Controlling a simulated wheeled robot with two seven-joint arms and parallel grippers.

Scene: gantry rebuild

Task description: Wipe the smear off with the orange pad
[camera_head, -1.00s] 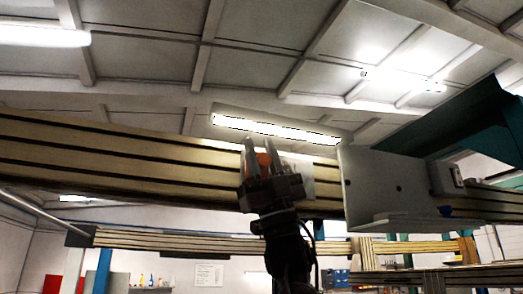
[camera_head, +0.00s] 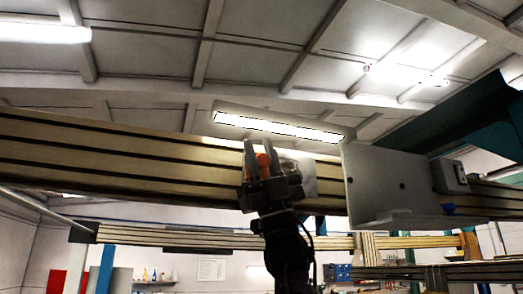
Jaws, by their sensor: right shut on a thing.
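My right gripper (camera_head: 258,158) reaches up from below in the middle of the head view. It is shut on the orange pad (camera_head: 263,160), which shows only as a small orange patch between the fingers. Behind it is a pale grey plate (camera_head: 308,178) on the face of the long slotted beam (camera_head: 120,160). I cannot tell whether the pad touches the plate. I cannot make out the smear; the gripper hides part of the plate. My left gripper does not show.
A large grey bracket plate (camera_head: 385,185) stands just right of the gripper and juts out from the beam. A dark green part (camera_head: 460,125) lies above it. A lower beam (camera_head: 220,241) runs behind my arm. The beam's face to the left is clear.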

